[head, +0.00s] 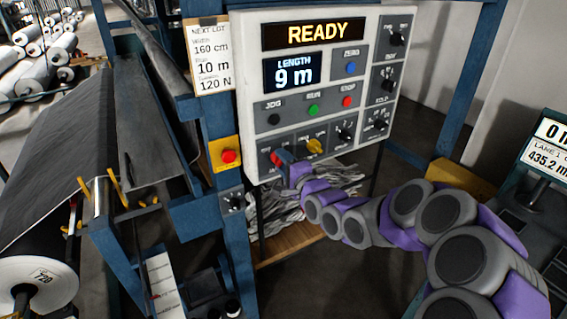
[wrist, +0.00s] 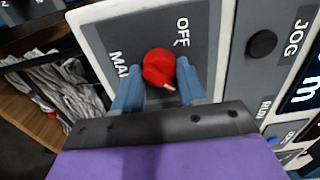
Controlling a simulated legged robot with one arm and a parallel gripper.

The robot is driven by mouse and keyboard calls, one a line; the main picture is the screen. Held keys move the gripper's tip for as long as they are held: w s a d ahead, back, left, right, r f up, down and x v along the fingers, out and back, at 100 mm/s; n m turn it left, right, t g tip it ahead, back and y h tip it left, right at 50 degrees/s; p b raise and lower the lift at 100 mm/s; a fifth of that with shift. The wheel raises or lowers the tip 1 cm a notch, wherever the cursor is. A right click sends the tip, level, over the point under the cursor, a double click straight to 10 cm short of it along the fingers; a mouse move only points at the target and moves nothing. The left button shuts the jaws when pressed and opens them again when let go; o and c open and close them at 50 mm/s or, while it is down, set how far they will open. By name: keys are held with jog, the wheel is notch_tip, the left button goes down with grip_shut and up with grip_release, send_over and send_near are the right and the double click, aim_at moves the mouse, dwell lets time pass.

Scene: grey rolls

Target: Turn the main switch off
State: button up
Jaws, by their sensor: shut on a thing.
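The main switch is a red round knob (wrist: 158,67) on a grey plate in the wrist view, with the labels OFF and a partly covered MAI… beside it. Its white mark points to the lower right of that view, away from the OFF label at the upper right. My gripper (wrist: 158,85) has its blue fingers on either side of the knob and is shut on it. In the head view my gripper (head: 285,162) reaches the lower left corner of the control panel (head: 252,68) and largely covers the knob.
The panel reads READY and LENGTH 9 m. Green (head: 313,110) and red (head: 347,101) buttons are above. A red emergency button (head: 228,156) on a yellow box is to the left.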

jog(key=shift+f+n, duration=0.1)
jog(key=shift+n, duration=0.2)
jog(key=n+p, duration=0.2)
jog(key=n, duration=0.1)
jog(key=n+p, duration=0.1)
jog(key=n, duration=0.4)
jog(key=shift+s+f+n+p, duration=0.1)
jog(key=shift+f+n+p, duration=0.1)
jog(key=shift+n+p, duration=0.2)
jog(key=shift+n, duration=4.2)
jog(key=shift+b, duration=0.3)
